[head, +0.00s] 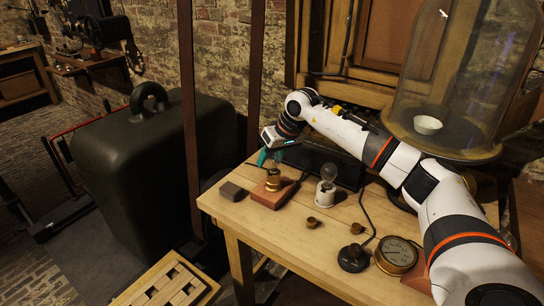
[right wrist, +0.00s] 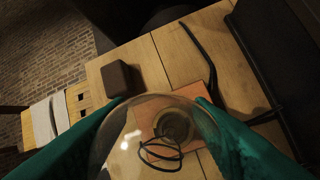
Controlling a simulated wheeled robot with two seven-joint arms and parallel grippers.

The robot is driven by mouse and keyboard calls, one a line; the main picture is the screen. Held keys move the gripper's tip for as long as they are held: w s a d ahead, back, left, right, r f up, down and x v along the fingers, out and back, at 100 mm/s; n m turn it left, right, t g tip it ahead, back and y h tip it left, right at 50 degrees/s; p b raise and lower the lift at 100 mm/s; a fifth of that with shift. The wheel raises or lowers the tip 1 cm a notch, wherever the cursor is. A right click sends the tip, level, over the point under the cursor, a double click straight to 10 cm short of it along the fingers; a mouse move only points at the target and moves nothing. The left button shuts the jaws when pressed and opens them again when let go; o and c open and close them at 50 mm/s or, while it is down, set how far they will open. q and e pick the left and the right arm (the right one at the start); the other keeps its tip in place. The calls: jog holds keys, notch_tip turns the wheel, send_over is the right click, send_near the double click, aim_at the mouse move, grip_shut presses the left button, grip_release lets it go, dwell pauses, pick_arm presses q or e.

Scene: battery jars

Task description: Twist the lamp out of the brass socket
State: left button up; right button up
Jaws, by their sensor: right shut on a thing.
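My right gripper (head: 270,158) is shut on the clear glass lamp (right wrist: 150,145). Its green fingers (right wrist: 240,140) press on both sides of the bulb in the right wrist view. Below it, the brass socket (head: 273,181) stands on a reddish wooden block (head: 268,196) near the table's left end. In the right wrist view the socket area shows through the glass, with a dark looped filament in front. I cannot tell whether the lamp's base is still seated in the socket. My left gripper is not in view.
A second clear bulb stands in a white holder (head: 326,194) to the right. A dark block (head: 232,191) lies left of the socket. Small brass cups (head: 312,223), a black knob switch (head: 353,257) and a round gauge (head: 396,255) sit nearer the front. A glass dome (head: 455,75) stands behind my right arm.

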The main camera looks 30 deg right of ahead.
jog(key=shift+n, duration=0.7)
jog(key=o, duration=1.2)
jog(key=shift+c, duration=0.2)
jog(key=m+h, duration=0.1)
jog(key=m, duration=0.3)
jog(key=m+h, duration=0.1)
jog(key=m, duration=0.2)
jog(key=shift+d+t, duration=0.25)
jog(key=shift+t, duration=0.05)
jog(key=shift+c, duration=0.5)
